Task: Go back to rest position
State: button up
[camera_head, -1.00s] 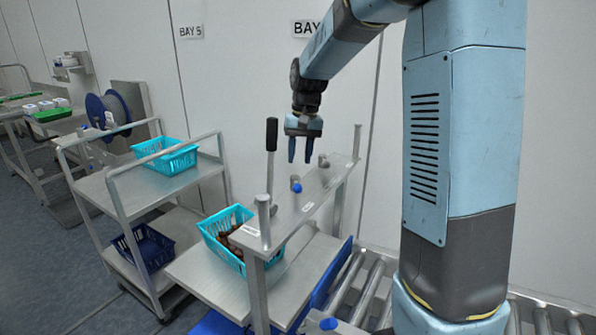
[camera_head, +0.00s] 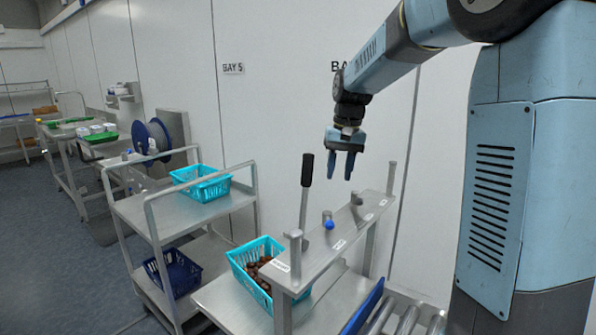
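My gripper (camera_head: 342,165) hangs pointing down in the air above the labelled metal shelf (camera_head: 350,228). Its two blue fingers are apart with nothing between them. My blue arm comes in from the upper right and bends down at the wrist. A blue-tipped knob (camera_head: 328,222) stands on the shelf below the gripper, apart from it.
A turquoise basket (camera_head: 243,258) with brown dates sits beside the shelf, near an upright black-handled lever (camera_head: 306,172). Left stands a trolley (camera_head: 150,207) with another turquoise basket (camera_head: 208,190) on top and a dark blue basket (camera_head: 176,284) below. Rollers (camera_head: 407,318) lie lower right.

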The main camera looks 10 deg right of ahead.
jog(key=s+d+t, duration=0.2)
jog(key=s, duration=1.2)
jog(key=s+d+n+t+h, duration=0.1)
jog(key=s+d+t, duration=0.1)
jog(key=s, duration=1.2)
jog(key=shift+s+r+t, duration=0.25)
jog(key=shift+r+t, duration=0.2)
jog(key=shift+t, duration=0.15)
